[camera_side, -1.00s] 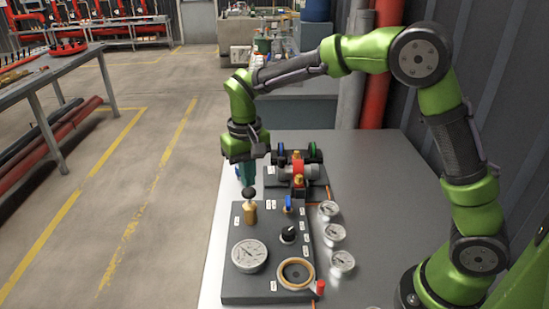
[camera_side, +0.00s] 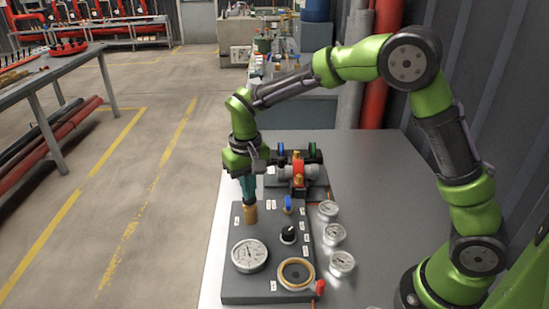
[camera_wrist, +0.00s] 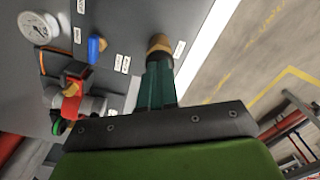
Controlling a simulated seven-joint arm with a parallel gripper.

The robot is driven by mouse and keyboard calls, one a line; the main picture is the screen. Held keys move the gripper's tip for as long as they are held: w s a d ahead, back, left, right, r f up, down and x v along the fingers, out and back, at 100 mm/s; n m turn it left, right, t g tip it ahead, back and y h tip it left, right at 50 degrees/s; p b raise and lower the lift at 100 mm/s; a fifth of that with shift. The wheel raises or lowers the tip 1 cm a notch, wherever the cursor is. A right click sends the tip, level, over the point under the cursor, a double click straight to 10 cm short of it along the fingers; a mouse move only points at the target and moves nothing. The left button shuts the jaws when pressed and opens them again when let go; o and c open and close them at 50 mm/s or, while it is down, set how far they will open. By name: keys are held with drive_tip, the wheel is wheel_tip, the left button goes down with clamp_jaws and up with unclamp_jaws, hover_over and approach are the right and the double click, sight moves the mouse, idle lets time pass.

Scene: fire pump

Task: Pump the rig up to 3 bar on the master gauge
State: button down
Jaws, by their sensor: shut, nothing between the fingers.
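My gripper (camera_side: 249,202) is shut and empty, pointing down with its teal fingertips at the top of the brass pump (camera_side: 251,216) on the dark panel (camera_side: 233,285). The pump's black knob is hidden, and I cannot tell how far it is pressed down. In the wrist view the closed fingers (camera_wrist: 159,62) meet the brass pump (camera_wrist: 160,42). The large white master gauge (camera_side: 249,256) is at the panel's front left; its reading is too small to tell. A blue lever (camera_side: 288,203) stands right of the pump, with a black knob (camera_side: 288,235) in front of it.
Several small gauges (camera_side: 334,235) stand right of the panel. A brass-rimmed round fitting (camera_side: 296,273) and a red-tipped part (camera_side: 320,287) are at the front right. A red valve block (camera_side: 298,170) with blue and green handles is behind. The grey table (camera_side: 385,200) is clear at right.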

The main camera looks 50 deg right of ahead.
drive_tip(key=shift+f, duration=0.1)
drive_tip(key=shift+r, duration=1.5)
drive_tip(key=shift+f, duration=0.1)
idle(1.2)
idle(0.4)
drive_tip(key=shift+f, duration=1.45)
drive_tip(key=shift+r, duration=1.55)
